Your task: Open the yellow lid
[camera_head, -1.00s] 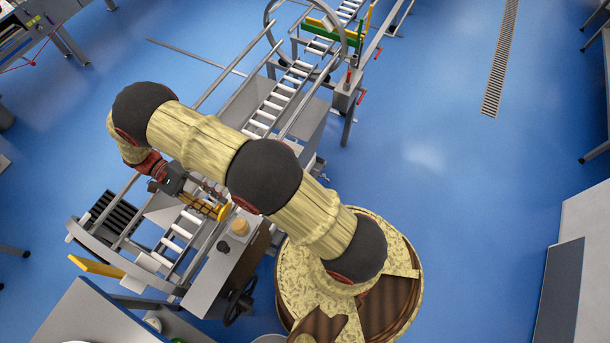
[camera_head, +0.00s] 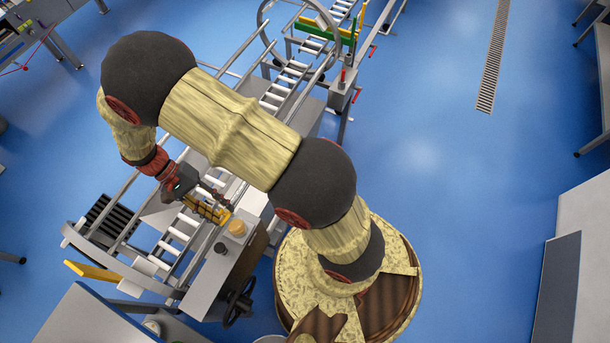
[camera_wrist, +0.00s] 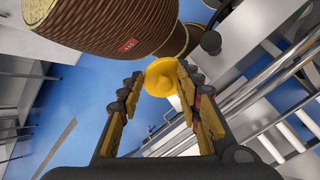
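A round yellow piece, which I take to be the yellow lid (camera_wrist: 160,78), shows in the wrist view between and just beyond my fingertips. It overlaps the right fingertip in the picture; I cannot tell whether they touch. My gripper (camera_wrist: 160,84) is open, its two yellow-padded fingers spread with nothing clamped between them. In the head view my gripper (camera_head: 222,212) is low over the roller conveyor, close to a grey box. A yellowish round cap (camera_head: 237,228) stands on that box just right of the fingertips, and seems to be the same piece.
The grey box (camera_head: 215,265) carries a dark knob (camera_head: 221,248) near the cap. The roller conveyor (camera_head: 180,232) and its metal rails run diagonally beside my gripper. A yellow bar (camera_head: 93,271) lies at lower left. Blue floor is clear to the right.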

